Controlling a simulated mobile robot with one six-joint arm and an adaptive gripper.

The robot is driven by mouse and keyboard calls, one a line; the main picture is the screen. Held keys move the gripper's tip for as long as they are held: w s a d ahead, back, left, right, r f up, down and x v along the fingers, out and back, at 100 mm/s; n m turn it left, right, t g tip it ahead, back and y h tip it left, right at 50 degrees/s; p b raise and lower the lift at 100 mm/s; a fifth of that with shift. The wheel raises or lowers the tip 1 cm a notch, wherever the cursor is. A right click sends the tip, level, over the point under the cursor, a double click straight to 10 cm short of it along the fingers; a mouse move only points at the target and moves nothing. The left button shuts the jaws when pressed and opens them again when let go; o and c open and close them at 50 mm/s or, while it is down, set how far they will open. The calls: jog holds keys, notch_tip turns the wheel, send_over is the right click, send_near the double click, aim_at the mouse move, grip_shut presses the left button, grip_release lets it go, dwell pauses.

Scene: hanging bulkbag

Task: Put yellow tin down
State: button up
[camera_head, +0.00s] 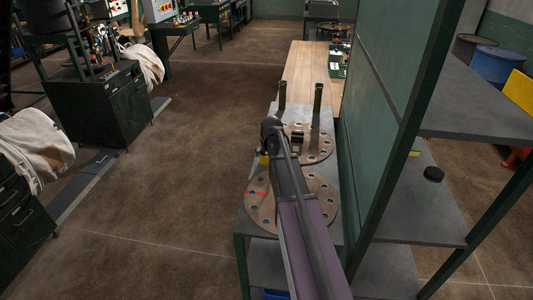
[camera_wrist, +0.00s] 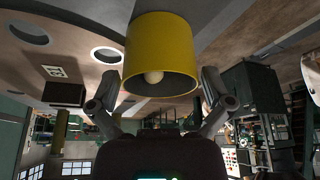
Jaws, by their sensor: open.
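The yellow tin (camera_wrist: 160,48) is upside down in the wrist view, its base towards the brown holed surface at the top and its near end showing a pale round knob. In the head view only a small yellow patch of the tin (camera_head: 263,160) shows beside my arm, between the two round brown plates. My gripper (camera_wrist: 160,95) is open, with one finger on each side of the tin and visible gaps to it. The tin seems to stand on a plate, but the contact is not clear. In the head view my gripper (camera_head: 270,132) is mostly hidden by my arm.
The near round plate (camera_head: 262,207) bears a red mark. The far round plate (camera_head: 318,145) has a small dark block on it, also seen in the wrist view (camera_wrist: 64,94). Two green posts (camera_head: 317,97) rise behind. A green panel (camera_head: 385,120) closes off the right.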

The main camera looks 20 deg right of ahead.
jog(key=p+v, duration=0.9)
jog(key=v, duration=0.1)
jog(key=shift+r, duration=0.2)
jog(key=shift+a, duration=0.15)
dwell(0.7)
jog(key=s+a+f+n+g, duration=0.1)
jog(key=s+a+g, duration=0.3)
jog(key=s+a, duration=1.7)
jog(key=shift+s+a+f+n+g+y, duration=0.2)
jog(key=shift+s+a+n+g+y, duration=0.15)
jog(key=shift+n, duration=0.25)
jog(key=shift+w, duration=0.1)
jog(key=shift+c, duration=0.2)
